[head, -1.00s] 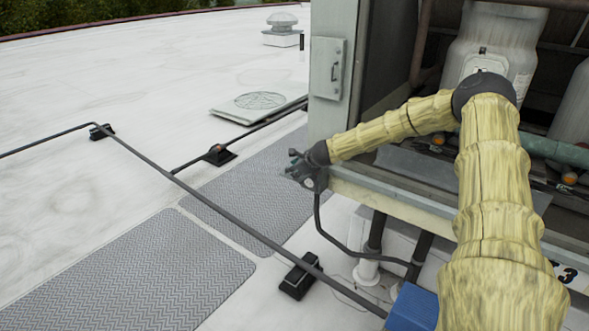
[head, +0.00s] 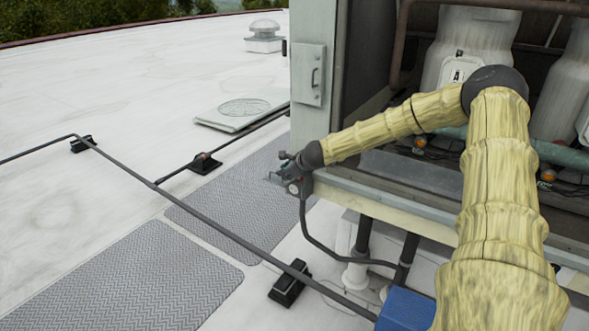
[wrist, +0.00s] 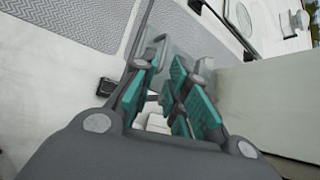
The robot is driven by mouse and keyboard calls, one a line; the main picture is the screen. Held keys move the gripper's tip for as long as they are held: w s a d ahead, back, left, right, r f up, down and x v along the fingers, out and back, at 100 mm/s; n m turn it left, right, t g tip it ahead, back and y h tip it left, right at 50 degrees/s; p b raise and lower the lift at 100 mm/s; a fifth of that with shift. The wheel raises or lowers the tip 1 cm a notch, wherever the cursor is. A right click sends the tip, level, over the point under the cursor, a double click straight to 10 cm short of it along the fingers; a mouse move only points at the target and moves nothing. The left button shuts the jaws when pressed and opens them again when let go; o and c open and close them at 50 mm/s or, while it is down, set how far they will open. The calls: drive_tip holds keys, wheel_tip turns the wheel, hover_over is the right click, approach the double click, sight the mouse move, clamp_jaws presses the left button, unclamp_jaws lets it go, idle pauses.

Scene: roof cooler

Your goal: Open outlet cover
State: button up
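A small grey outlet box (head: 301,188) with a black conduit below it sits at the lower left corner of the cooler housing. My gripper (head: 284,174) is right at this box and partly covers it in the head view. In the wrist view my gripper (wrist: 168,98) has its teal pads apart, with a gap between them. A translucent grey piece (wrist: 181,40), which looks like the outlet cover, shows just beyond the fingers. Whether the fingers touch it, and how far it is raised, I cannot tell. White shapes lie beyond the gap.
The cooler housing (head: 309,120) stands close on the right. Its post carries a grey box with a handle (head: 309,75). A dark pipe (head: 215,229) on black blocks crosses the roof. Grey mats (head: 135,281) and open white roof lie to the left.

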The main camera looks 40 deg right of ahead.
drive_tip(key=v, duration=0.6)
idle(0.4)
idle(0.3)
